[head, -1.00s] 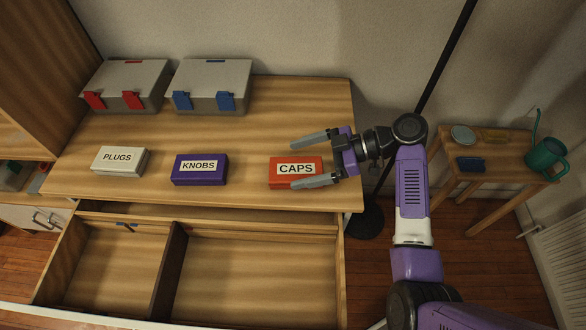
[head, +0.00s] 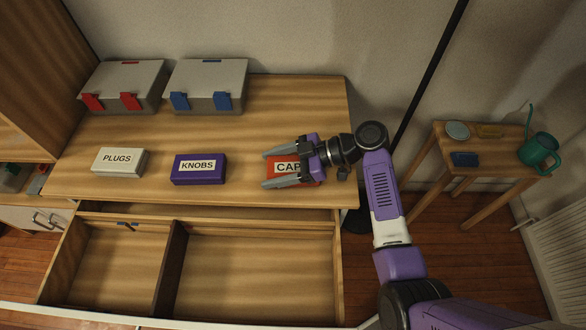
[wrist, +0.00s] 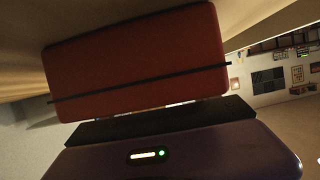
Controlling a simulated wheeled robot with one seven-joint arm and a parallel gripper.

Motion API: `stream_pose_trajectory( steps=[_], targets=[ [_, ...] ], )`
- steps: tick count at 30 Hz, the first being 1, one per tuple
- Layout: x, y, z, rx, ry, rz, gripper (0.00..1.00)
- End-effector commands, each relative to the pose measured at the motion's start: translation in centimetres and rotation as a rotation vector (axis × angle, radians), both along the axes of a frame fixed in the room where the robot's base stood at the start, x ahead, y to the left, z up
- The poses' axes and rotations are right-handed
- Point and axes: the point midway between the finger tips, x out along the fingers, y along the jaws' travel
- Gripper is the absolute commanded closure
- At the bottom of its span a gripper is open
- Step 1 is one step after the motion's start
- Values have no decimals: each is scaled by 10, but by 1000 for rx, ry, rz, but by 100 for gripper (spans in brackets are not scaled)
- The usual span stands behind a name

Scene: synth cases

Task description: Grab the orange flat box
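The orange flat box (head: 285,169), with a white label partly covered so that only "CAP" shows, lies on the desk near its right front edge. My gripper (head: 265,170) reaches over it from the right, with one grey finger along its back side and one along its front side. The fingertips are near the box's left end. I cannot tell whether the fingers press on the box or only stand beside it. In the wrist view a plain red-orange face (wrist: 135,60) fills the upper middle, close to the dark edge of my gripper, crossed by a thin dark line.
A purple KNOBS box (head: 199,177) and a white PLUGS box (head: 118,170) stand to the left. Two grey cases (head: 215,72) (head: 130,72) with blue and red latches stand behind. An open divided drawer (head: 250,265) is below. A small side table (head: 490,172) is at right.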

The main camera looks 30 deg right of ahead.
Motion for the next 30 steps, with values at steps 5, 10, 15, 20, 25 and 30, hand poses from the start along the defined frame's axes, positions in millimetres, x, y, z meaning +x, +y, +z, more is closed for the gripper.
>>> stream_pose_trajectory(
  steps=[5, 10, 15, 20, 25, 30],
  targets=[
    [0, 0, 0, 0, 0, 0, 73],
    [0, 0, 0, 0, 0, 0, 78],
    [0, 0, 3, 0, -1, 0, 78],
    [1, -1, 16, -1, -4, -1, 78],
    [1, -1, 49, -2, -8, 0, 78],
    [1, -1, 99, -2, -9, -1, 78]
  ],
)
